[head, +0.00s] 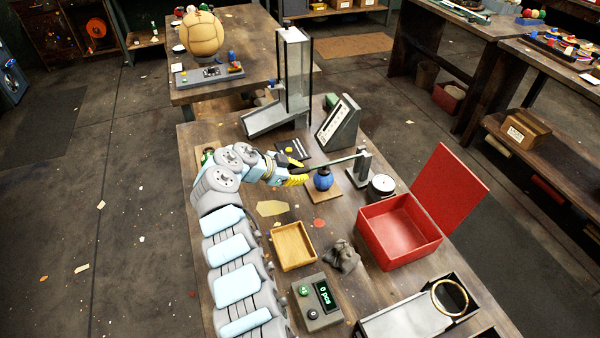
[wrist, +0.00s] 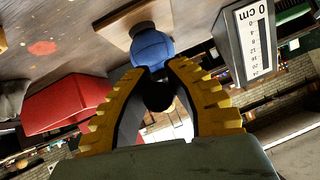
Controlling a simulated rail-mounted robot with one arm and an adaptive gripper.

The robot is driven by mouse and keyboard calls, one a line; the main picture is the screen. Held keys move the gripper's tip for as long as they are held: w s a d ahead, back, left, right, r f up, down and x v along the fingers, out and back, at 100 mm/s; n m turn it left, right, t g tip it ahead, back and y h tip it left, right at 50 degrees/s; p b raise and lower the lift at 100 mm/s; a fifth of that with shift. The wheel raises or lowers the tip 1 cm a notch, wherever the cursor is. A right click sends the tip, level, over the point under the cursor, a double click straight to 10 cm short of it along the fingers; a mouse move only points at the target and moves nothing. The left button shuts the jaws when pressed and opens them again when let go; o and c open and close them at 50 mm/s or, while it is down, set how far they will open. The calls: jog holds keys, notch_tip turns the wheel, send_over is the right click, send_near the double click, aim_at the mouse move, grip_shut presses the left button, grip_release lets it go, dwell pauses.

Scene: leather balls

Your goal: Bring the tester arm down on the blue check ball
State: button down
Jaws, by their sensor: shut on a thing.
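The blue check ball (head: 323,182) sits on a small wooden base on the bench; it also shows in the wrist view (wrist: 152,48). The tester arm (head: 338,161) is a thin bar running left from a grey upright post (head: 364,166), passing at the ball's top in the head view. I cannot tell whether it touches the ball. My gripper (head: 304,172), with yellow ribbed fingers, is shut on the arm's free end, left of the ball. In the wrist view, my fingers (wrist: 160,78) close around a dark round end (wrist: 158,96).
A round dial (head: 382,187) and an open red box (head: 400,232) stand right of the ball. A slanted scale (head: 339,124) and a tall chute (head: 293,80) stand behind. A wooden tray (head: 293,246), grey lump (head: 343,257) and counter box (head: 318,301) lie in front.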

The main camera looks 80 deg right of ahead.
jog(key=c, duration=0.9)
grip_release()
jog(key=shift+s+a+f, duration=0.1)
jog(key=shift+a, duration=0.1)
jog(key=shift+w+a+r, duration=0.2)
jog(key=shift+w+r, duration=0.15)
jog(key=v, duration=1.1)
jog(key=shift+w, duration=0.1)
